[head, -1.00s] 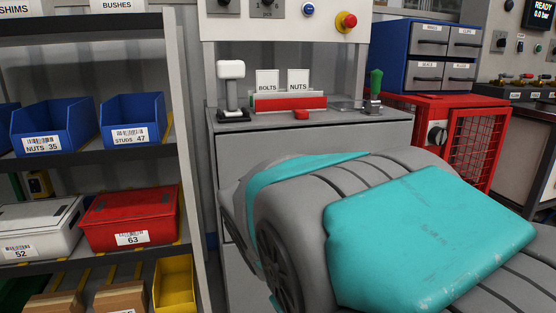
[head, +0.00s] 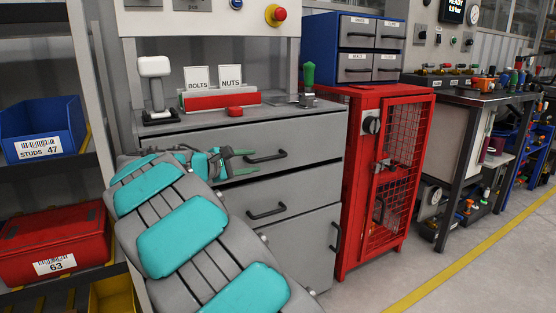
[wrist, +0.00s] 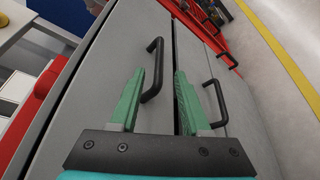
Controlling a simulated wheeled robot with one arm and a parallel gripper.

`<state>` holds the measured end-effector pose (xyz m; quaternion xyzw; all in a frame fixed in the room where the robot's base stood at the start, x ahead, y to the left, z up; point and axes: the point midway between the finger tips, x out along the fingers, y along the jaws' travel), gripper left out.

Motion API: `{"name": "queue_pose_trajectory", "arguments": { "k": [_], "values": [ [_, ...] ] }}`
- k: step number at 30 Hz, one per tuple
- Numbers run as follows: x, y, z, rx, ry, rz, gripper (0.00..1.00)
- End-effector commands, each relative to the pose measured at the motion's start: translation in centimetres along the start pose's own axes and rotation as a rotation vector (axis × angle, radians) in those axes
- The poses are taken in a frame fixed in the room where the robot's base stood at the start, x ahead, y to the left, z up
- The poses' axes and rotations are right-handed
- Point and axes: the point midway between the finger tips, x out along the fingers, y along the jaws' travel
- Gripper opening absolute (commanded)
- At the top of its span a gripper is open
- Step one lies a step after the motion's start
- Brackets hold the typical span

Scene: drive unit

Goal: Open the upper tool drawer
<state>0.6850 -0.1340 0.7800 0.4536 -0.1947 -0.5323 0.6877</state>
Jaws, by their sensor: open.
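The upper tool drawer (head: 310,137) is the top grey front of the cabinet and looks shut. Its black bar handle (head: 265,157) shows just beyond my gripper (head: 248,162) in the head view. In the wrist view, my gripper's green fingers (wrist: 159,75) are apart, and the upper handle (wrist: 154,72) appears between their tips, nearer the left finger. I cannot tell whether a finger touches it. The lower drawer's handle (wrist: 216,103) lies to the right of the right finger. My jaws hold nothing.
A lower drawer (head: 295,190) and a door with an upright handle (head: 335,236) sit below. Nuts and bolts cards (head: 230,76) and a red block stand on the cabinet top. A red mesh cage (head: 400,150) stands right of it. Floor to the right is clear.

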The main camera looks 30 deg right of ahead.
Motion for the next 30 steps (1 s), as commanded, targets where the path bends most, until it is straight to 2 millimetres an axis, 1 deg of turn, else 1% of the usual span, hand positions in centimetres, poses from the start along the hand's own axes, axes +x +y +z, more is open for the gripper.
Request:
{"name": "queue_pose_trajectory", "arguments": {
  "k": [4, 12, 15, 18, 22, 29, 30],
  "values": [
    [1.0, 0.2, -0.1, -0.002, -0.001, 0.005, 0.47],
    [5.1, 0.2, -0.1, -0.001, 0.000, 0.003, 0.47],
    [6.4, 0.1, -0.1, 0.000, 0.001, 0.002, 0.47],
    [7.2, 0.1, -0.1, -0.001, 0.000, 0.003, 0.47],
    [7.7, 0.1, -0.1, -0.001, 0.000, 0.003, 0.47],
    [7.7, 0.2, -0.1, -0.001, 0.000, 0.004, 0.47],
    [7.7, 0.2, -0.1, -0.001, 0.000, 0.004, 0.43]
  ]
}}
